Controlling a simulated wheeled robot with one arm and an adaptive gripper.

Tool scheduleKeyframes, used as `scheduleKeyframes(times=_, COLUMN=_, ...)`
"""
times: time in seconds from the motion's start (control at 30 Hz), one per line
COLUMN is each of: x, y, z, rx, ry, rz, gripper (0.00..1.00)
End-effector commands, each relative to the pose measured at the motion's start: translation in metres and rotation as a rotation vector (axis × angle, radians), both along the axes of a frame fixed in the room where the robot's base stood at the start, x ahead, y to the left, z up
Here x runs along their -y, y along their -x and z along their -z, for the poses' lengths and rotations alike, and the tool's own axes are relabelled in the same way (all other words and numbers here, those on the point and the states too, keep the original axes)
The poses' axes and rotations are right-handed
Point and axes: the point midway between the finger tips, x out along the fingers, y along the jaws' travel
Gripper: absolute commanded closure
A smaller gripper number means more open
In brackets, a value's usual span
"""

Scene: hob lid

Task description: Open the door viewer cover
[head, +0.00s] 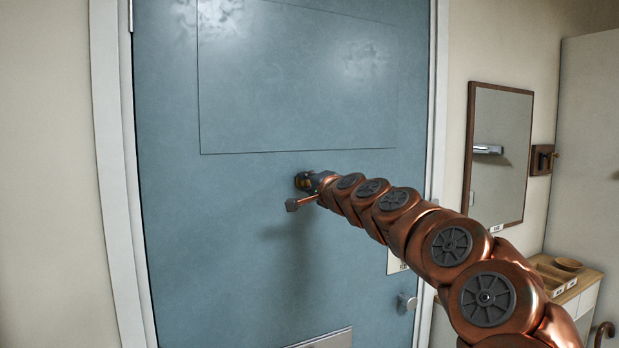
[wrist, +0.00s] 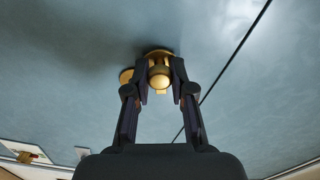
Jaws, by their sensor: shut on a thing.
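The blue door (head: 250,110) carries a brass door viewer fitting, which shows in the wrist view as a round brass base (wrist: 158,53) with a brass knob (wrist: 159,82) in front of it. A brass disc (wrist: 126,76) shows just left of the knob, partly behind a finger; I cannot tell how it joins the fitting. My gripper (wrist: 160,77) is shut on the brass knob, one finger on each side. In the head view my gripper (head: 308,182) is up against the door at the fitting and hides most of it.
A door handle (head: 405,303) and a pale plate (head: 397,262) are low on the door's right side. A framed mirror (head: 498,155) hangs on the wall to the right, above a wooden tray (head: 556,278). The door surface left of my gripper is clear.

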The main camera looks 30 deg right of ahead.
Motion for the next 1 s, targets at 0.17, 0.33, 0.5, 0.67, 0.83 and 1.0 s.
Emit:
scheduleKeyframes(times=0.17, x=-0.0055, y=-0.0021, z=-0.0048, rx=0.003, ry=-0.119, rz=-0.009, gripper=1.00)
scheduleKeyframes(times=0.33, x=-0.0059, y=-0.0019, z=-0.0074, rx=0.012, ry=-0.201, rz=-0.009, gripper=1.00)
scheduleKeyframes(times=0.5, x=-0.0057, y=-0.0017, z=-0.0089, rx=0.017, ry=-0.247, rz=-0.008, gripper=1.00)
scheduleKeyframes(times=0.67, x=-0.0054, y=-0.0015, z=-0.0092, rx=0.019, ry=-0.266, rz=-0.007, gripper=1.00)
scheduleKeyframes(times=0.83, x=-0.0052, y=-0.0013, z=-0.0094, rx=0.020, ry=-0.268, rz=-0.007, gripper=1.00)
scheduleKeyframes(times=1.0, x=-0.0050, y=-0.0012, z=-0.0096, rx=0.020, ry=-0.267, rz=-0.007, gripper=1.00)
